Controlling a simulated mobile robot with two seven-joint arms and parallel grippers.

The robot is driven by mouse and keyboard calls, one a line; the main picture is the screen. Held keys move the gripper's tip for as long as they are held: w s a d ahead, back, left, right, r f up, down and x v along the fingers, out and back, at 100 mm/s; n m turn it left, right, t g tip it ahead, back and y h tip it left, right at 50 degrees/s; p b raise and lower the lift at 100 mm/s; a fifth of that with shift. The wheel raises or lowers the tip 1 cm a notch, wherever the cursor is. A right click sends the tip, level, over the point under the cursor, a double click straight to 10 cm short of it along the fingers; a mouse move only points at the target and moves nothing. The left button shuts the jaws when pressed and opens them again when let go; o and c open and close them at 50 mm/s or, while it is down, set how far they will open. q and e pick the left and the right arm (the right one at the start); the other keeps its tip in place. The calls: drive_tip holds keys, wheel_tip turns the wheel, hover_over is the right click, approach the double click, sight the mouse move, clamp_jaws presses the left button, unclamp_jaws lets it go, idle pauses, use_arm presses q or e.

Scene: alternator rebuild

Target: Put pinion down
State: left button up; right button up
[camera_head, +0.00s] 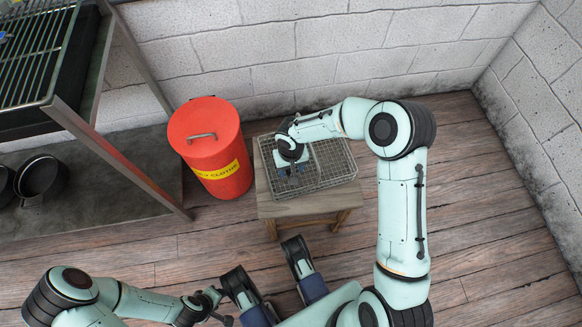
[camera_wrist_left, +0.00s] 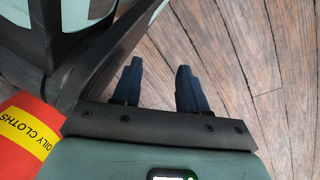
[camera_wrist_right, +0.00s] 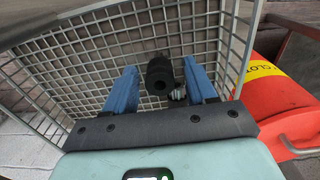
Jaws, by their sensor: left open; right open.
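The pinion appears to be the dark cylinder with a hole in its end (camera_wrist_right: 159,78) in the right wrist view. It lies between the blue fingers of my right gripper (camera_wrist_right: 160,70), with gaps on both sides, against the wire mesh. A small metallic part shows beside it. My right gripper is open and reaches down into the left part of the wire basket (camera_head: 335,163); it also shows in the head view (camera_head: 290,172), where it hides the pinion. My left gripper (camera_wrist_left: 158,82) is open and empty above the wooden floor.
The basket stands on a small wooden stool (camera_head: 290,208), with a wire divider across it. A red oily-cloths bin (camera_head: 205,150) stands just left of it. A metal shelf rack (camera_head: 115,165) with dark pans (camera_head: 40,178) is at the left. The right-hand floor is clear.

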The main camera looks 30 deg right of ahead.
use_arm(q)
drive_tip(key=w+d+r+t+p, duration=0.1)
drive_tip(key=w+r+t+p, duration=0.1)
drive_tip(key=w+r, duration=0.4)
drive_tip(key=shift+w+t+p, duration=0.3)
drive_tip(key=shift+w+p, duration=0.05)
drive_tip(key=shift+p, duration=0.2)
use_arm(e)
wheel_tip(320, 180, up, 12)
use_arm(q)
drive_tip(key=shift+f, duration=0.1)
